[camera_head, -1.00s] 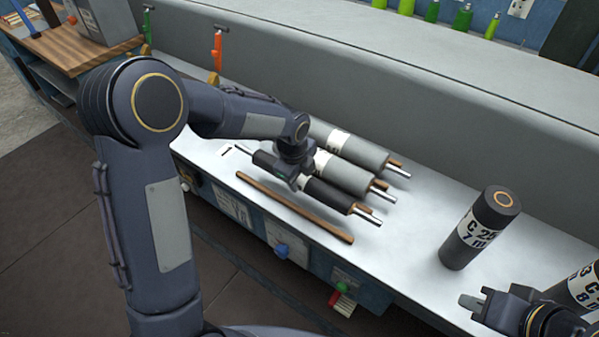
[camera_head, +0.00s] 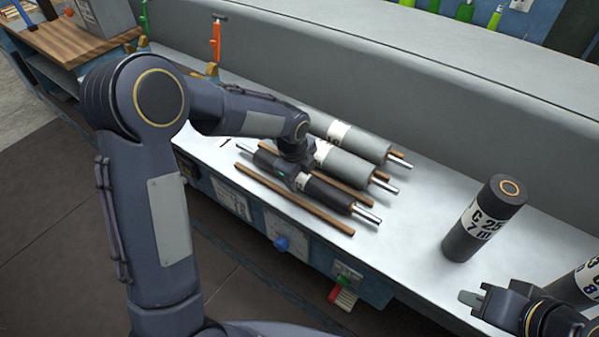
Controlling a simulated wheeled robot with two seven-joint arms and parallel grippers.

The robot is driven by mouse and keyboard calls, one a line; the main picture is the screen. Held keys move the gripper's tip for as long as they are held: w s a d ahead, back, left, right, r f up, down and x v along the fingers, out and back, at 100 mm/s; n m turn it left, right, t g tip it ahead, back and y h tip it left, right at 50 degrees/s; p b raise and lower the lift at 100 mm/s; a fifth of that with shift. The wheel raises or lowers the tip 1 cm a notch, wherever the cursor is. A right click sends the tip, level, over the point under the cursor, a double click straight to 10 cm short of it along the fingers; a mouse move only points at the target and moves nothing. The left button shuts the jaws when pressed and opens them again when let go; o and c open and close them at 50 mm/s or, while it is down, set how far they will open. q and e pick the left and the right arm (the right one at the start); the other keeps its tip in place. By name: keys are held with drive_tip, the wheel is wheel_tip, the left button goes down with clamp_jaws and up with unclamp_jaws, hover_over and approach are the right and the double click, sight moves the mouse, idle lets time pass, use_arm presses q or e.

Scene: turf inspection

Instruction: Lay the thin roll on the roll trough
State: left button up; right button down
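The thin roll (camera_head: 323,190) is dark with a pale label band and a metal shaft end. It lies along the bench between a front wooden rail (camera_head: 295,200) and a rear wooden rail (camera_head: 347,184), which look like the roll trough. I cannot tell whether it fully rests on them. My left gripper (camera_head: 287,170) comes from above and is around the roll's middle, seemingly shut on it; its fingertips are mostly hidden. My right gripper (camera_head: 474,299) is at the lower right, in front of the standing dark roll, apart from it; its finger opening is unclear.
Two grey rolls (camera_head: 343,165) (camera_head: 360,141) lie behind on similar rails. A dark labelled roll (camera_head: 484,220) stands upright at the right, and another (camera_head: 590,283) is partly cut off at the right edge. Bare bench (camera_head: 420,205) lies between the lying and standing rolls.

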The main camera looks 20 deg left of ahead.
use_arm(q)
drive_tip(key=shift+o, duration=1)
drive_tip(key=shift+f, duration=0.1)
drive_tip(key=shift+s, duration=0.1)
